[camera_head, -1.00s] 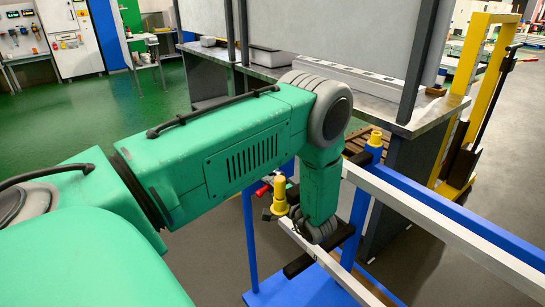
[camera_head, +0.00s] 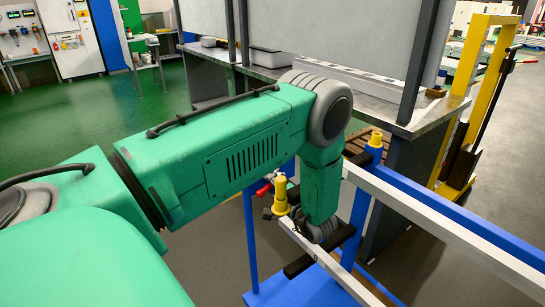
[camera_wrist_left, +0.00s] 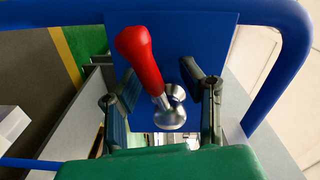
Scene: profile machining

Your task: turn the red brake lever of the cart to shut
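The red brake lever (camera_wrist_left: 139,58) fills the middle of the left wrist view. Its red grip leans up and left from a round silver pivot (camera_wrist_left: 170,116) in front of a blue plate (camera_wrist_left: 205,40). My left gripper (camera_wrist_left: 159,78) is open, with one dark finger on each side of the lever; I see gaps, and contact cannot be made out. In the head view, the lever's red end (camera_head: 264,190) shows small beside a yellow-capped post (camera_head: 280,196) of the blue cart (camera_head: 355,225). My left forearm and wrist hide most of that area. My right gripper is not in view.
The cart's blue tube frame (camera_wrist_left: 290,60) curves around the left gripper. Pale rails (camera_head: 440,225) run along the cart. A workbench with grey panels (camera_head: 400,125) stands behind it, and a yellow frame (camera_head: 475,90) stands to the right. Green floor is open at the left.

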